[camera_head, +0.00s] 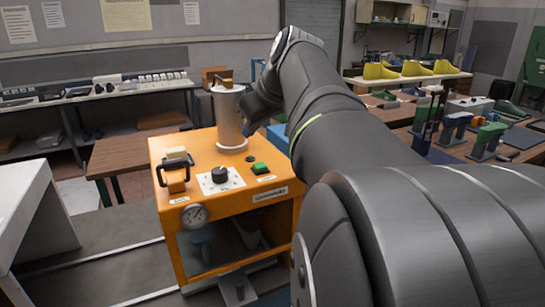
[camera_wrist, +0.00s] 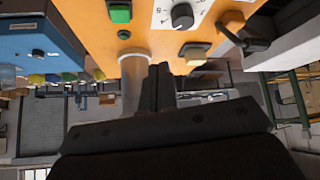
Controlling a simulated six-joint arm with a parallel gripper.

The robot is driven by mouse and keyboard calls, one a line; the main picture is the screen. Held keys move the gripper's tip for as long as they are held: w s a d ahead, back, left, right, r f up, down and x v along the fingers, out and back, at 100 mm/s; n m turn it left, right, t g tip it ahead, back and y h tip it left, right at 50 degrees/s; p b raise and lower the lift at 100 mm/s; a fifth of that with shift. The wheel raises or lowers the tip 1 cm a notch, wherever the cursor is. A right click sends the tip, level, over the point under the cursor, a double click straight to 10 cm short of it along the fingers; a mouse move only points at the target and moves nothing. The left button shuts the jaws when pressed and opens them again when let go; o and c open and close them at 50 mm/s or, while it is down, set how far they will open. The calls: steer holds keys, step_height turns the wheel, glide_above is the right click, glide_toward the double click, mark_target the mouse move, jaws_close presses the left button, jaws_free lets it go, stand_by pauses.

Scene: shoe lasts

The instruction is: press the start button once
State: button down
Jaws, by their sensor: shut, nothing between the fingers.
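A green square button (camera_head: 260,168) sits on the top of an orange machine (camera_head: 228,213), right of a black dial (camera_head: 219,175) on a white plate. It is the likely start button; its label is too small to read. My gripper (camera_wrist: 159,68) is shut and empty in the wrist view, pointing towards the machine and apart from the button. In the head view my fingertips cannot be made out; my arm's end is by the grey cylinder (camera_head: 229,118), above the machine's back.
The grey cylinder stands upright at the machine's back, close to my wrist. A black handle (camera_head: 175,170) rises at the left of the top. A gauge (camera_head: 194,215) is on the front. A blue box (camera_head: 279,138) stands behind the machine's right side.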

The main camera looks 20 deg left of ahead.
steer(key=d+m+t, duration=0.1)
steer(key=w+d+m+t, duration=0.1)
steer(key=d+m, duration=0.2)
steer(key=d, duration=0.1)
steer(key=shift+w+r+t, duration=0.2)
steer(key=shift+r+t, duration=0.1)
steer(key=shift+t, duration=0.1)
steer(key=shift+f, duration=0.1)
glide_above(264, 172)
steer(key=f, duration=0.7)
steer(key=shift+w+a+f, duration=0.15)
steer(key=shift+a+f, duration=0.05)
step_height(264, 172, down, 2)
steer(key=shift+d+f, duration=0.1)
steer(key=shift+f, duration=0.65)
